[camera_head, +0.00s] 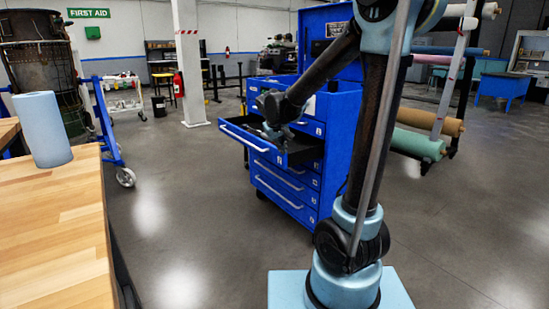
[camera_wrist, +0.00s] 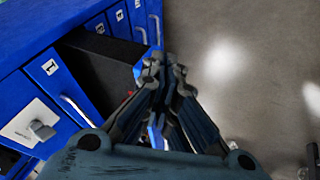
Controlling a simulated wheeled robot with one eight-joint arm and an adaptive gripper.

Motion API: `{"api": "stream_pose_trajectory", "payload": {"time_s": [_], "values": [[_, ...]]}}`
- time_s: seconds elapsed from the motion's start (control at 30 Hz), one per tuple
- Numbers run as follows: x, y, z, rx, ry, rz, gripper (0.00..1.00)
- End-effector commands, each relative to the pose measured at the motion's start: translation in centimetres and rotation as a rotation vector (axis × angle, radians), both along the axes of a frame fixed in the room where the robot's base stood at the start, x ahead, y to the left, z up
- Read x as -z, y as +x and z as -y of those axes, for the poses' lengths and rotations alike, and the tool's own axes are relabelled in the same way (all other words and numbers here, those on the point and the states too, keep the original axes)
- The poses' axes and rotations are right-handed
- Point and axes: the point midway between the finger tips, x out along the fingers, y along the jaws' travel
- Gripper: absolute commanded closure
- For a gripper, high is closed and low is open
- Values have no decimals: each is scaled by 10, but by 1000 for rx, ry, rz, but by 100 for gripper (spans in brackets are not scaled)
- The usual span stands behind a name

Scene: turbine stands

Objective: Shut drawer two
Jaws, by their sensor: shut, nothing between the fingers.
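The blue tool cabinet (camera_head: 338,130) stands mid-floor with one drawer (camera_head: 247,137) pulled well out toward the left. This open drawer has a blue front with a pale handle and a dark interior (camera_wrist: 100,70). In the wrist view it lies directly beyond the drawer labelled 1 (camera_wrist: 48,68), which is closed; its own number is not readable. My gripper (camera_head: 271,134) is at the open drawer, near its front panel. In the wrist view my gripper (camera_wrist: 164,68) has its fingers together and empty, overlapping the drawer front's end. I cannot tell whether they touch it.
Several closed drawers (camera_head: 284,190) sit below the open one. A wooden workbench (camera_head: 55,225) with a blue paper roll (camera_head: 43,130) is at the left. A wheeled blue frame (camera_head: 108,130) stands behind it. Fabric rolls (camera_head: 420,143) are at the right. The floor before the cabinet is clear.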

Motion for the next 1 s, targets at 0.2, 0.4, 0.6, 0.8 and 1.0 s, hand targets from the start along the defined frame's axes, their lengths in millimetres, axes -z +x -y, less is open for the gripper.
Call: {"api": "stream_pose_trajectory", "payload": {"time_s": [0.2, 0.4, 0.6, 0.8, 1.0], "values": [[9, 41, -50, -56, -30, 50, 100], [15, 57, -71, -79, -42, 73, 100], [23, 65, -71, -79, -44, 75, 100], [43, 79, -66, -78, -43, 75, 100], [64, 94, -61, -78, -44, 76, 100]]}}
